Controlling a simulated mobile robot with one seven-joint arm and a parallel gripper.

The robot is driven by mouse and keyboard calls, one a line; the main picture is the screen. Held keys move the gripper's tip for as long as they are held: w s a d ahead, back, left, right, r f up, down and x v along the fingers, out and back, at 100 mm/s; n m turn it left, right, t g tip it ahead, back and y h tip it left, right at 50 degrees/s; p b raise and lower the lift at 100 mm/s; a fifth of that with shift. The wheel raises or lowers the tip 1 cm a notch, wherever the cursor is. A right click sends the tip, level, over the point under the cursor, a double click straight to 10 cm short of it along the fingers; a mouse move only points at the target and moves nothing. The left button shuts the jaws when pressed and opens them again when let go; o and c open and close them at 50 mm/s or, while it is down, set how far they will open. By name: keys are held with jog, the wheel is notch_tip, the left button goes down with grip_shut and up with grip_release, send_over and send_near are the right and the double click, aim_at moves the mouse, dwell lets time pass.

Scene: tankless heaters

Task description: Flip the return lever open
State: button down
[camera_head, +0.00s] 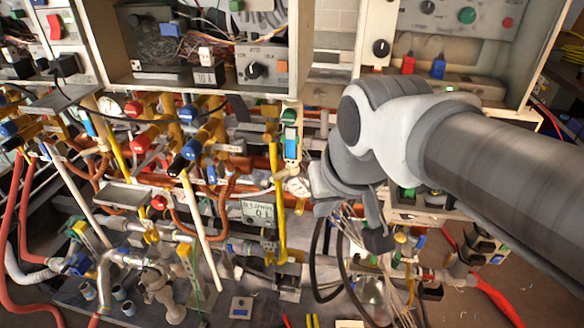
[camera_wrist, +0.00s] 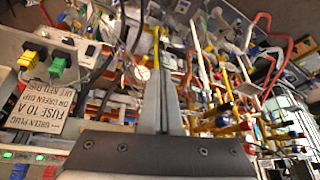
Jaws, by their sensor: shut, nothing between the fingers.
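My gripper (camera_wrist: 164,72) is shut and empty in the wrist view, its two narrow grey fingers side by side. A thin yellow bar (camera_wrist: 156,45) shows just beyond the fingertips; I cannot tell whether they touch it. In the head view my arm comes in from the right and ends at the right of the pipework, with the fingertips not clear. Several valves and handles are in the head view, among them a red one (camera_head: 142,142), a blue one (camera_head: 191,149) and a long yellow bar (camera_head: 278,190). I cannot tell which is the return lever.
Open heater cabinets (camera_head: 190,60) stand above the pipes. A small display box (camera_head: 258,212) sits among them. Loose black cables (camera_head: 322,270) hang below my wrist. A lettered fuse sign (camera_wrist: 42,104) and coloured plugs (camera_wrist: 57,68) lie left in the wrist view. The pipework is crowded.

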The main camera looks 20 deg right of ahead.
aim_at(353, 287)
jog(key=w+d+f+m+g+h+b, duration=0.1)
jog(key=w+d+f+m+b, duration=0.45)
jog(key=w+f, duration=0.95)
jog(key=w+d+f+g+h+b, duration=0.1)
jog(key=w+d+f+g+b, duration=0.15)
jog(key=w+f+b, duration=1.15)
jog(key=d+f+h+b, duration=0.1)
jog(key=d+f, duration=0.2)
jog(key=f, duration=1.3)
jog(key=d+f+h+b, duration=0.1)
jog(key=d+f+h, duration=0.1)
jog(key=f, duration=1.5)
jog(key=d+f+h+b, duration=0.1)
jog(key=d+f, duration=0.3)
jog(key=f, duration=1.2)
jog(key=shift+w+d+f+h, duration=0.15)
jog(key=shift+w+f+h, duration=0.1)
jog(key=shift+w+h, duration=0.3)
jog(key=shift+s, duration=0.1)
jog(key=d+f+b, duration=0.5)
jog(key=d+f, duration=0.3)
jog(key=d, duration=0.1)
jog(key=shift+s+d, duration=0.2)
jog(key=shift+d, duration=0.05)
